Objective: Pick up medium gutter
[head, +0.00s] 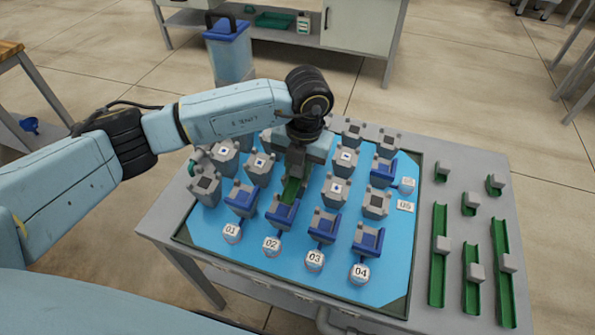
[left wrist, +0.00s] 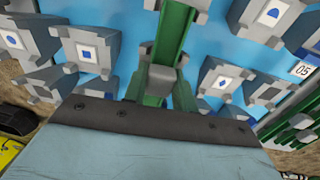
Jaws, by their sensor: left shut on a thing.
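My left gripper (head: 294,168) is shut on a green gutter (head: 292,190) over the middle of the blue board. In the left wrist view the green gutter (left wrist: 174,35) runs up from the jaws, with its grey grip block (left wrist: 162,80) between them. In the head view its lower end is close to the blue-topped post behind label 02 (head: 281,212); I cannot tell whether it touches. Part of the gutter is hidden by the gripper. My right gripper is not in view.
Several grey posts, some with blue tops, crowd the blue board (head: 210,245). Right of it on the grey table (head: 418,318) lie longer green gutters (head: 438,275) and short ones (head: 469,210) with grey blocks. A blue-lidded container (head: 230,55) stands behind.

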